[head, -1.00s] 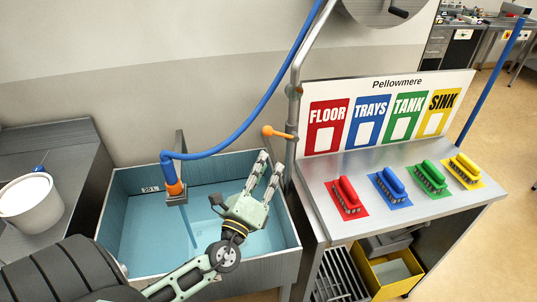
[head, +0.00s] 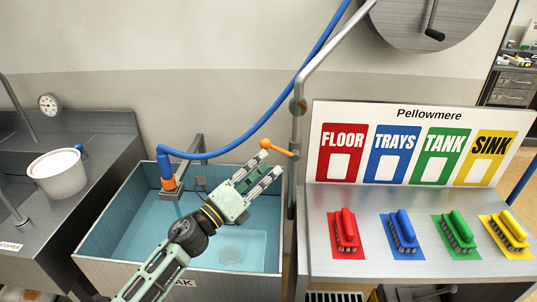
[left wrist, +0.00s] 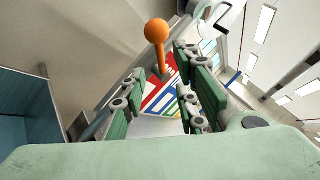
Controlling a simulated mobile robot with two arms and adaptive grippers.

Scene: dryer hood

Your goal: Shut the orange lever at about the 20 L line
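The orange lever (head: 280,149) with its ball end sticks out to the left from the grey upright pipe (head: 300,130). My left gripper (head: 271,164) is open and empty, its fingertips just below the lever. In the left wrist view the lever's orange ball (left wrist: 157,31) shows just beyond and between the parted fingers; I cannot tell whether they touch it. The blue hose (head: 240,140) ends in an orange nozzle (head: 168,184) at the tank's back left. The blue-lined tank (head: 112,235) holds clear water (head: 225,250). The 20 L mark is not readable now. My right gripper is not in view.
A steel bench (head: 320,215) on the right holds red, blue, green and yellow brushes under the Pellowmere board (head: 415,113). A white bucket (head: 58,175) stands on the left counter, with a dial (head: 48,104) behind it. The pipe stands close beside my fingertips.

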